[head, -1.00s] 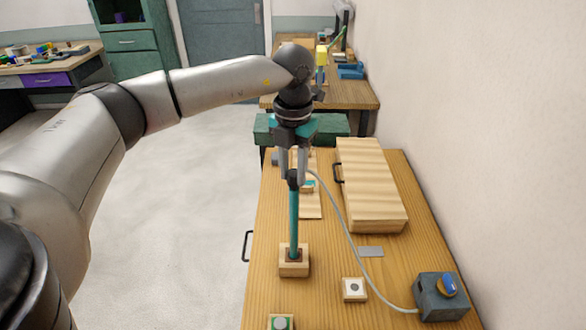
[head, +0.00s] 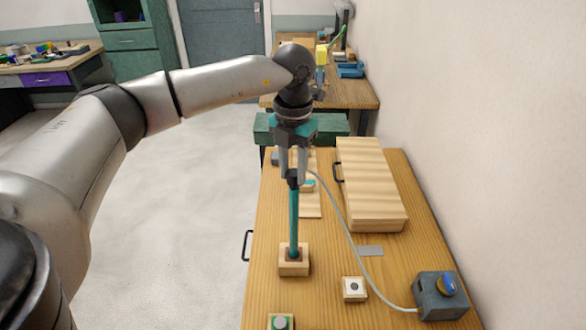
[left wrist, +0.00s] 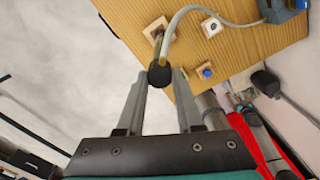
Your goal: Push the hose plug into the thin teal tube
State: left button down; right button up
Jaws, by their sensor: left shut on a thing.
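The thin teal tube (head: 293,222) stands upright in a wooden block (head: 293,268) on the table. My left gripper (head: 292,177) is directly above the tube, pointing down, with its fingers shut on the black hose plug (head: 292,181). The plug is at the tube's top end and looks in line with it; I cannot tell how deep it sits. In the left wrist view the plug (left wrist: 160,75) is between the fingertips and hides the tube's mouth. A pale hose (head: 347,236) runs from the plug to a grey box (head: 438,305).
The grey box has a blue knob (head: 449,284). A wooden box (head: 370,185) lies behind the tube to the right.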

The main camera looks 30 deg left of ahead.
aim_at(293, 173)
pick_arm(q)
jog(key=shift+f+b, duration=0.45)
jog(key=shift+f, duration=0.15)
jog(key=c, duration=0.8)
grip_release()
jog(key=shift+c, duration=0.2)
jog(key=shift+r, duration=0.15)
notch_tip(293, 173, up, 8)
jog(key=p, duration=0.6)
notch_tip(293, 173, up, 3)
jog(key=shift+f+p, duration=0.15)
jog(key=shift+p, duration=0.65)
